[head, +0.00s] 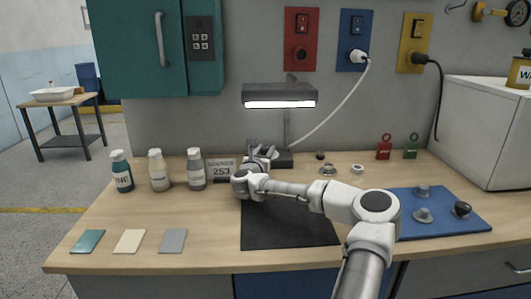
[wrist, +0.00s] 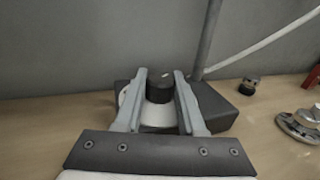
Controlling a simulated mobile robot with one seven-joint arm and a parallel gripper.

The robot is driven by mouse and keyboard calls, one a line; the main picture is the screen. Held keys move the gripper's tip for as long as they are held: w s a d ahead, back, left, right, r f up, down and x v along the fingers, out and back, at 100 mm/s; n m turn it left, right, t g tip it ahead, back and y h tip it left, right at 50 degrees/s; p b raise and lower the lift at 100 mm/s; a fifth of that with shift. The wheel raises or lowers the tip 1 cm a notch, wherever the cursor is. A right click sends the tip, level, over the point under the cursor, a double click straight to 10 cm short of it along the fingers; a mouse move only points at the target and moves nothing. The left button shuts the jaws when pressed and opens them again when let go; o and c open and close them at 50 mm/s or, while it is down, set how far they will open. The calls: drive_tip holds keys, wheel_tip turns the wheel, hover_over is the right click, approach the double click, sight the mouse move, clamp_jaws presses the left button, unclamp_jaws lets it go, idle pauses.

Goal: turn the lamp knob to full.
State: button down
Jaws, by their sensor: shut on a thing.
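The desk lamp (head: 280,89) stands at the back of the bench, and the underside of its shade glows white. Its dark base (wrist: 218,108) and thin post show in the wrist view. The lamp knob (wrist: 159,91) is a short black cylinder with a small pale mark on top, above a pale round dial. My gripper (wrist: 160,78) has one finger on each side of the knob and is shut on it. In the head view my gripper (head: 262,150) is at the left of the lamp base, and the knob cannot be made out.
Small metal parts (head: 328,170) and a blue mat (head: 440,222) with knobs are at right. A white cord rises behind the lamp.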

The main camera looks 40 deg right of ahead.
drive_tip(key=shift+m+g+h, duration=0.3)
drive_tip(key=shift+m+g, duration=0.1)
drive_tip(key=shift+g, duration=0.1)
drive_tip(key=c, duration=0.5)
unclamp_jaws()
drive_tip(key=p+v, duration=0.2)
drive_tip(key=v, duration=1.5)
drive_tip(key=shift+s+a, duration=0.15)
drive_tip(key=shift+r, duration=0.15)
